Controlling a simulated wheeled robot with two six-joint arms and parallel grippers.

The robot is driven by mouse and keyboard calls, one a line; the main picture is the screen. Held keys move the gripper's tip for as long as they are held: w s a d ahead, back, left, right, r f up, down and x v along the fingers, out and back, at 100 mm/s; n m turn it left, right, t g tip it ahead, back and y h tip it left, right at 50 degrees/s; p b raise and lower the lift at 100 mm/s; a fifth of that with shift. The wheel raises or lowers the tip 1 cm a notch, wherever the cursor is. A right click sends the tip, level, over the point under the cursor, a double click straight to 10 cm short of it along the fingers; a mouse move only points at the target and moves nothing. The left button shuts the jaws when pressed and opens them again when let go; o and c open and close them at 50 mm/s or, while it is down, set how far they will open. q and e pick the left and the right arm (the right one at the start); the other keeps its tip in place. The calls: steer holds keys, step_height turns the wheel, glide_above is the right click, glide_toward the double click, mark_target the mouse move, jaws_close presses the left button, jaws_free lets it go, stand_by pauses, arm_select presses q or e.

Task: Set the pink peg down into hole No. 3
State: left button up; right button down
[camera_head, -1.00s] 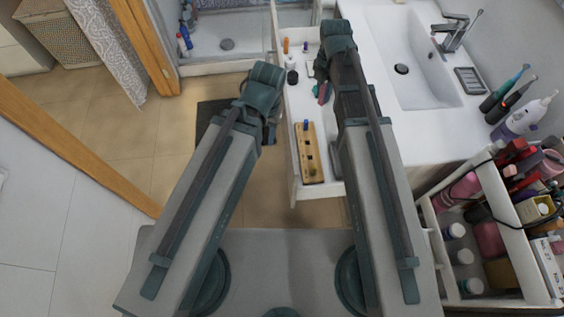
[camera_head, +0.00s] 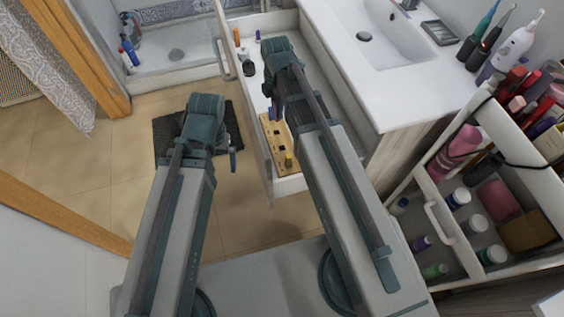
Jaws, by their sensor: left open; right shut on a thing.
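The wooden board with holes (camera_head: 272,139) lies in the open drawer. A blue peg (camera_head: 270,111) shows at its far end and an olive-yellow peg (camera_head: 289,160) at its near end. Dark holes show between them; I cannot read hole numbers. My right gripper (camera_head: 276,108) is over the board's far end, pointing down. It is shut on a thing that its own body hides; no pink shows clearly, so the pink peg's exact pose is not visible. My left gripper (camera_head: 231,158) is open and empty, outside the drawer to its left, over the floor mat.
The drawer's left wall (camera_head: 262,165) stands between my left gripper and the board. An orange item (camera_head: 237,37), a purple item (camera_head: 258,35) and a black jar (camera_head: 248,68) stand farther back. The sink counter (camera_head: 355,95) borders the right. A cosmetics cart (camera_head: 440,220) stands at lower right.

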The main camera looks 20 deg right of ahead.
mark_target(282, 143)
arm_select(q)
step_height(282, 143, down, 9)
steer(key=b, duration=0.7)
arm_select(e)
step_height(282, 143, down, 9)
steer(key=d+m, duration=0.1)
steer(key=m, duration=0.1)
steer(key=shift+s+d+f+m, duration=0.15)
steer(key=shift+s+d+m, duration=0.1)
steer(key=shift+m, duration=0.15)
arm_select(q)
steer(key=shift+f, duration=0.25)
arm_select(e)
steer(key=shift+f, duration=0.1)
arm_select(q)
step_height(282, 143, down, 10)
steer(key=b, duration=1)
steer(key=shift+r, duration=0.15)
arm_select(e)
step_height(282, 143, down, 10)
steer(key=shift+r, duration=0.15)
steer(key=shift+f, duration=0.25)
steer(key=c, duration=0.7)
jaws_free()
steer(key=shift+r, duration=0.1)
steer(key=shift+c, duration=0.2)
steer(key=shift+r, duration=0.15)
